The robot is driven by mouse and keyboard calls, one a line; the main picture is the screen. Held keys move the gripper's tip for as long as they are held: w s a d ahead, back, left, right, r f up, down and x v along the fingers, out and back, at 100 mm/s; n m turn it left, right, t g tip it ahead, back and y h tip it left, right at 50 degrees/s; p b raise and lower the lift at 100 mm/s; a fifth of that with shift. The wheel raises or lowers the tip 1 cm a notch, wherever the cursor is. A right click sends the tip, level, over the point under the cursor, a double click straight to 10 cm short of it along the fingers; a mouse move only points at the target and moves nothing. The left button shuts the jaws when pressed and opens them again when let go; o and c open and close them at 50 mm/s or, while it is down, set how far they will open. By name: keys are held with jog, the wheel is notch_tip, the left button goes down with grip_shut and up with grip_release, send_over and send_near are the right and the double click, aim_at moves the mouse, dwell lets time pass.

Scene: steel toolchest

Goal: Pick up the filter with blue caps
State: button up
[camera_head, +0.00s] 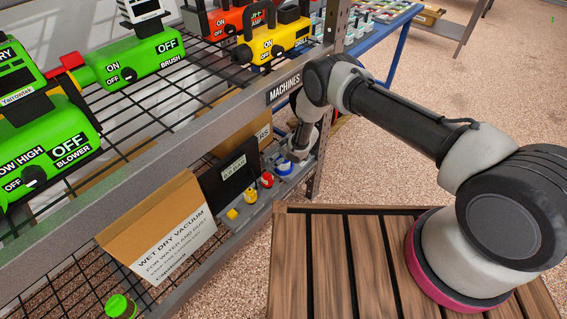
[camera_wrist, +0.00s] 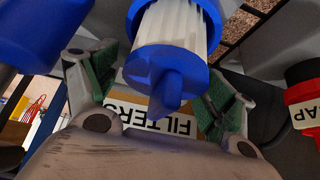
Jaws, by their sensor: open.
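The filter with blue caps (camera_wrist: 168,60) has a white pleated body and a finned blue end cap toward the camera in the wrist view. My gripper (camera_wrist: 158,92) is open, with one green-padded finger on each side of the blue cap. I cannot tell whether either pad touches it. In the head view, a small blue cap (camera_head: 283,166) shows just below my gripper (camera_head: 300,148) on the lower shelf. The gripper's fingers are hard to make out there.
A red-and-black cap (camera_wrist: 305,95) is close on the right in the wrist view, and another blue part (camera_wrist: 20,40) is at the left. Red (camera_head: 267,180) and yellow (camera_head: 251,195) items stand nearby. The "MACHINES" shelf edge (camera_head: 225,118) runs close to my arm.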

jog(key=c, duration=1.1)
jog(key=shift+r, duration=0.1)
jog(key=shift+c, duration=0.2)
